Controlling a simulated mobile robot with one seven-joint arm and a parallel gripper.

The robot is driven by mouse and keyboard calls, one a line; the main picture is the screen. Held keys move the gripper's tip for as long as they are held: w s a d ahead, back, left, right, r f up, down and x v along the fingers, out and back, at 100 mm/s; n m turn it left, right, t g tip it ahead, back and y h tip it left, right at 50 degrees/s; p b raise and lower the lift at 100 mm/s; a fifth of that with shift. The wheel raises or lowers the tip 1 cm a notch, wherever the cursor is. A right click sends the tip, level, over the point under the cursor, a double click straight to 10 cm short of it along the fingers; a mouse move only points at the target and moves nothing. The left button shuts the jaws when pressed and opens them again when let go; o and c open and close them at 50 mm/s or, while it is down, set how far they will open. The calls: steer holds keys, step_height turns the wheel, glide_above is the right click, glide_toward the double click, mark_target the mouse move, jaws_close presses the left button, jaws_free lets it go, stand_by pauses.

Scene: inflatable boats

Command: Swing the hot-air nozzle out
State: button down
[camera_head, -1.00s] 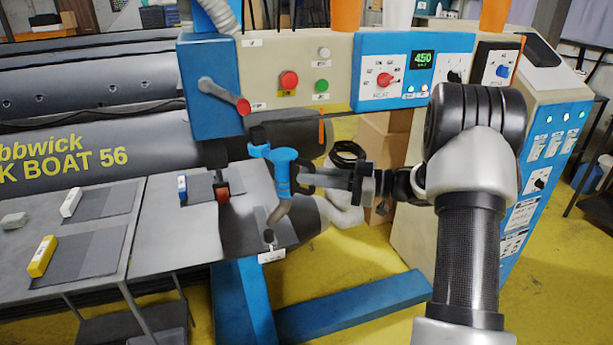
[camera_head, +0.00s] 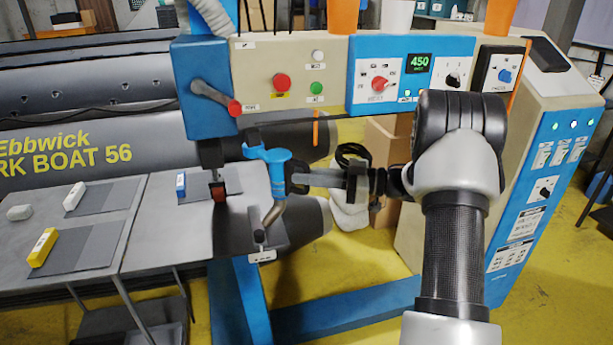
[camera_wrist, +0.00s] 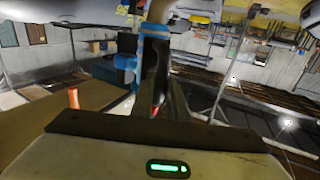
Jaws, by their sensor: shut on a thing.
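The hot-air nozzle is a blue body (camera_head: 277,172) with a bent metal pipe (camera_head: 272,213) pointing down, in front of the machine at the middle of the head view. My gripper (camera_head: 288,180) reaches in from the right and is shut on the blue body. In the wrist view the fingers (camera_wrist: 164,95) run up to the blue body (camera_wrist: 154,45), and the metal pipe (camera_wrist: 161,10) shows beyond it at the top edge. The fingertips partly hide the blue body. The pipe's lower end is close to a small dark knob on the bracket.
The control panel (camera_head: 262,85) with buttons stands behind, and a lever with a red grip (camera_head: 234,108) sticks out at its left. A grey table (camera_head: 150,235) with patches lies to the left. A cardboard box (camera_head: 385,145) stands behind my arm. Yellow floor is open at the lower right.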

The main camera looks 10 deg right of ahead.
steer(key=shift+w+d+r, duration=0.1)
steer(key=shift+w+r, duration=0.05)
steer(key=shift+r, duration=0.05)
steer(key=c, duration=2)
jaws_free()
steer(key=shift+f, duration=0.1)
steer(key=shift+d, duration=0.1)
steer(key=v, duration=1.7)
steer(key=shift+d, duration=0.1)
